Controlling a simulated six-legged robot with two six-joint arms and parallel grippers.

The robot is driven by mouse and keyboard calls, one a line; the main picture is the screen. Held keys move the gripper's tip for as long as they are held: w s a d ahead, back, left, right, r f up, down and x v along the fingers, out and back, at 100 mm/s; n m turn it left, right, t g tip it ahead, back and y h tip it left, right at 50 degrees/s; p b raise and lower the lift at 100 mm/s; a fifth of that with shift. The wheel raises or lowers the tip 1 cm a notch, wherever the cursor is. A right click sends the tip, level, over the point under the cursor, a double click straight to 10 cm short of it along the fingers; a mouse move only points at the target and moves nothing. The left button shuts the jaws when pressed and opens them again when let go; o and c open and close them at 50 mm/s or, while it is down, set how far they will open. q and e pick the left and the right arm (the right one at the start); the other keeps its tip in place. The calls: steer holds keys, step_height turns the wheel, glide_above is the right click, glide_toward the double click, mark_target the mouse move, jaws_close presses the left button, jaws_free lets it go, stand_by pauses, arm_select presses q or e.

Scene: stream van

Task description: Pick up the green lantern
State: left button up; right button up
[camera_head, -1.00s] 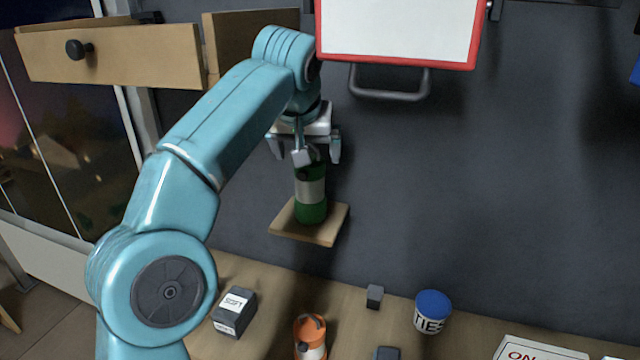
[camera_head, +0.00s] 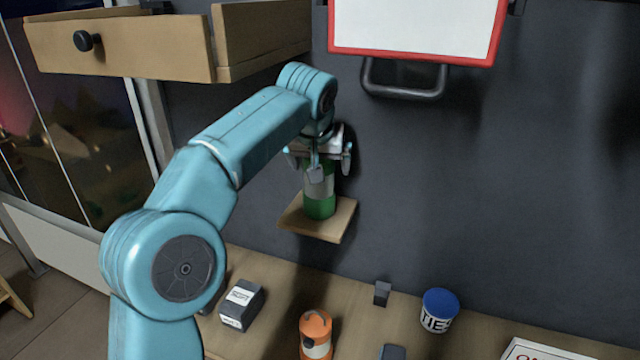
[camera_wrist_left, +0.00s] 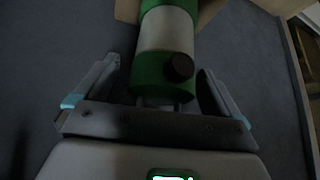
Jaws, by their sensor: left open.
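The green lantern (camera_head: 319,206) with a white band stands upright on a small wooden wall shelf (camera_head: 331,231). My left gripper (camera_head: 319,166) is open at the lantern's top, pointing down, and hides its upper part in the head view. In the left wrist view the lantern (camera_wrist_left: 166,72) lies straight ahead, with its green end and dark knob close to the palm. The open fingers of the left gripper (camera_wrist_left: 148,84) are on either side of that end, with gaps showing. My right gripper is not in view.
An orange lantern (camera_head: 315,333), a dark labelled box (camera_head: 240,304), a small grey block (camera_head: 382,293) and a blue-lidded TIES tub (camera_head: 438,312) stand on the bench (camera_head: 279,283) below. An open wooden drawer (camera_head: 125,48) and a red-framed whiteboard (camera_head: 415,25) are above.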

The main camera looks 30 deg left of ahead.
arm_select(q)
steer(key=shift+w+a+f, duration=0.15)
steer(key=shift+w+a, duration=0.05)
steer(key=shift+a, duration=0.05)
steer(key=c, duration=1.4)
steer(key=shift+c, duration=1.1)
steer(key=shift+d, duration=0.15)
steer(key=shift+s+r, duration=0.1)
steer(key=shift+r, duration=0.15)
